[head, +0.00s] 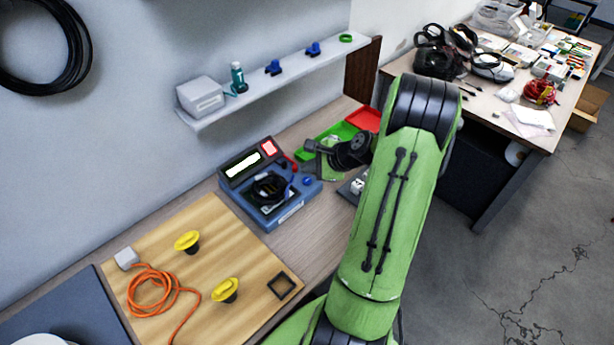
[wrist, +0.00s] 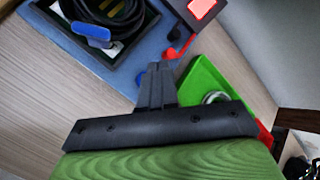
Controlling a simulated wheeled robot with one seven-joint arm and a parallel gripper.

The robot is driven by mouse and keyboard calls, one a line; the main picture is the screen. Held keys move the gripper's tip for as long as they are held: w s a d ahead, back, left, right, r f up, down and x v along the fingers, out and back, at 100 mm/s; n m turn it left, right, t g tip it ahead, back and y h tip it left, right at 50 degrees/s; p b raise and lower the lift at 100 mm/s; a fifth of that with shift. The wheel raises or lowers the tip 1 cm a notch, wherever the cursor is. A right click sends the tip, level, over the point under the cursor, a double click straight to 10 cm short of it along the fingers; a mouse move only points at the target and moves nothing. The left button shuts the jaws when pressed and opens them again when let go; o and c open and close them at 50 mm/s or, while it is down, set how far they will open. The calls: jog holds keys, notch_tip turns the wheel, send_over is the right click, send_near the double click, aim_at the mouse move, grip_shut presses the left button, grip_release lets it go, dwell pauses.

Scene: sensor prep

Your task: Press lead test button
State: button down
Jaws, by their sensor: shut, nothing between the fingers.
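The blue tester box (head: 290,212) sits on the wooden bench against the wall, with a coiled black lead (head: 268,188) in its recess. Its raised dark panel has a lit white display (head: 241,165) and a red lit square (head: 269,147). A small blue round part (head: 307,181) sits at its right side; I cannot tell which part is the lead test button. My gripper (wrist: 157,68) is shut and empty, beside the box's corner in the wrist view. A small red part (wrist: 172,53) and the red lit square (wrist: 201,8) show just beyond its fingertips.
A green bin (head: 340,132) and red bin (head: 366,119) stand close beside my gripper. A wooden board (head: 205,225) with yellow knobs and an orange cable lies left. A wall shelf (head: 270,83) hangs above the bench. A cluttered table (head: 520,120) stands behind right.

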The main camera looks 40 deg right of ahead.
aim_at(310, 182)
notch_tip(310, 182, up, 4)
jog(key=shift+f+p, duration=0.25)
jog(key=shift+p, duration=1)
jog(key=shift+f, duration=0.15)
jog(key=s+a+r+n+g, duration=0.1)
jog(key=a+r+n+g, duration=0.1)
jog(key=a+r+n, duration=0.5)
jog(key=s+a+r+n+g, duration=0.1)
jog(key=a+r+n, duration=0.35)
jog(key=a, duration=0.45)
jog(key=s+a+r+n+h, duration=0.1)
jog(key=s+a+r+n, duration=0.2)
jog(key=s+a+n, duration=0.2)
jog(key=s+a+r+n+h, duration=0.1)
jog(key=s+a+r+n, duration=0.2)
jog(key=s+a+n, duration=0.2)
jog(key=s+n, duration=0.3)
jog(key=s, duration=0.4)
